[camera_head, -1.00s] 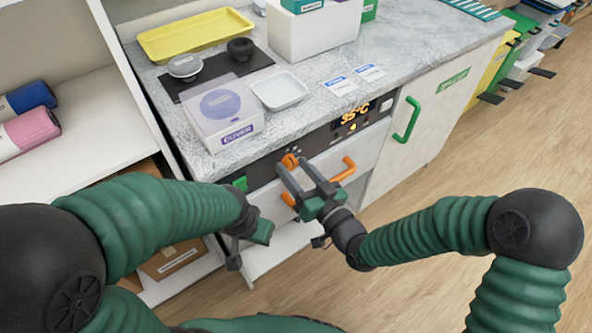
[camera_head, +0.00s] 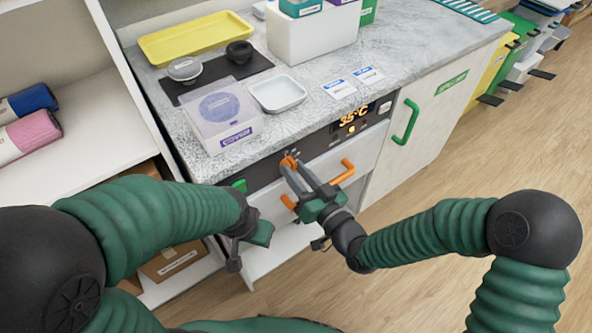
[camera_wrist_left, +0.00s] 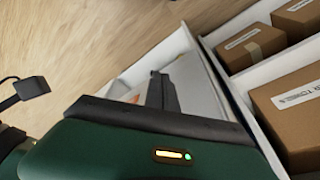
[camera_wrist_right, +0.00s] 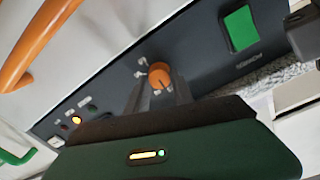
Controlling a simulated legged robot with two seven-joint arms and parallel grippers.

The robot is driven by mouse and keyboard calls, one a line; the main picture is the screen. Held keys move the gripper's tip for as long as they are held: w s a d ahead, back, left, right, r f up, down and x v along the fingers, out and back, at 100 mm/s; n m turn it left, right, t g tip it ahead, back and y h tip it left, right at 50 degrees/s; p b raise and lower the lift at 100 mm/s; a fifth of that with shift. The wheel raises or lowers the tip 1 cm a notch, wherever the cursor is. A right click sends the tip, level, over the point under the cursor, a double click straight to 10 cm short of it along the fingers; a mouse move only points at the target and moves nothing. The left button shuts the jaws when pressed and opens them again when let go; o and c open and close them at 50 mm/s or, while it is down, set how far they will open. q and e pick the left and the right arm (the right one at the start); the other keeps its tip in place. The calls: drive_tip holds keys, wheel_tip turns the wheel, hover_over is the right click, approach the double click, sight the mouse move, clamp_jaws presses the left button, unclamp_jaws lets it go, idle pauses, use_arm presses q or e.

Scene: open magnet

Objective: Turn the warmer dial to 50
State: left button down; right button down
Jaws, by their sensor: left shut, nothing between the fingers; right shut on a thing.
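The orange warmer dial (camera_wrist_right: 159,75) sits on the dark control panel (camera_wrist_right: 205,60). It also shows in the head view (camera_head: 288,162), partly covered by my fingers. My right gripper (camera_head: 291,170) is shut on the dial, with its fingers on either side of it in the right wrist view (camera_wrist_right: 158,92). The orange display (camera_head: 353,116) reads 35°C. My left gripper (camera_head: 248,246) is shut and empty, low in front of the cabinet, away from the dial. The dial's exact pointer setting is too small to read.
An orange drawer handle (camera_head: 342,172) lies just right of my right gripper. A green switch (camera_wrist_right: 240,28) is on the same panel. A clear-lidded box (camera_head: 223,118), a white dish (camera_head: 278,94) and a yellow tray (camera_head: 195,37) stand on the counter above.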

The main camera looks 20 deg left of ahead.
drive_tip(key=m+p, duration=0.2)
drive_tip(key=shift+w+d+r+m, duration=0.1)
drive_tip(key=shift+w+r+m, duration=0.1)
drive_tip(key=shift+m, duration=0.1)
drive_tip(key=m+p, duration=0.2)
drive_tip(key=m, duration=0.1)
drive_tip(key=shift+m, duration=0.3)
drive_tip(key=m+p, duration=0.2)
drive_tip(key=m, duration=0.1)
drive_tip(key=shift+f+m, duration=0.1)
drive_tip(key=shift+m, duration=0.2)
drive_tip(key=m+p, duration=0.1)
drive_tip(key=m, duration=0.2)
drive_tip(key=shift+w+d+f+g+p, duration=0.1)
drive_tip(key=shift+g+p, duration=0.2)
drive_tip(key=shift+p, duration=0.1)
drive_tip(key=m, duration=0.4)
drive_tip(key=shift+f+m+p, duration=0.2)
drive_tip(key=shift+m+p, duration=0.1)
drive_tip(key=shift+m, duration=0.1)
drive_tip(key=m, duration=0.5)
drive_tip(key=shift+f+b, duration=0.2)
drive_tip(key=shift+b, duration=0.15)
drive_tip(key=shift+g, duration=0.3)
